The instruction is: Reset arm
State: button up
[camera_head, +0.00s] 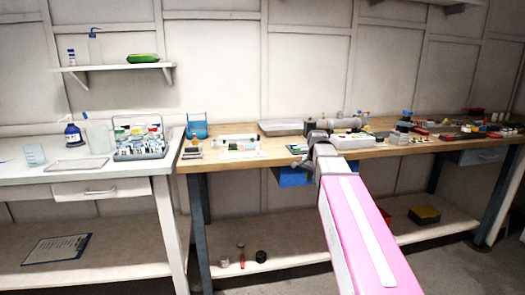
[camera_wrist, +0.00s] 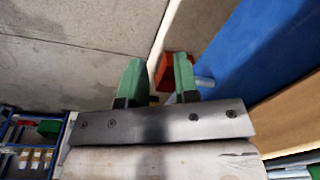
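My gripper (camera_wrist: 157,78) shows in the wrist view with two green fingertips set apart. Nothing is visibly held between them. In the head view my pink arm reaches forward to the front edge of the wooden workbench (camera_head: 228,164). My wrist is in front of that edge, and the fingers are hard to make out there.
A blue bin (camera_head: 292,177) hangs under the bench close to my wrist; a large blue surface (camera_wrist: 262,45) fills the right of the wrist view. A red object (camera_wrist: 165,72) lies beyond my fingers. A bottle rack (camera_head: 140,142) stands on the left table.

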jog(key=s+a+f+n, duration=0.1)
jog(key=s+f+n, duration=0.3)
jog(key=s+f, duration=0.5)
jog(key=s+a+f+n+g, duration=0.1)
jog(key=s+f+n, duration=0.4)
jog(key=s+f, duration=0.4)
notch_tip(320, 180, down, 7)
jog(key=shift+s+f+n, duration=0.1)
jog(key=shift+s+n, duration=0.1)
jog(key=shift+n, duration=0.1)
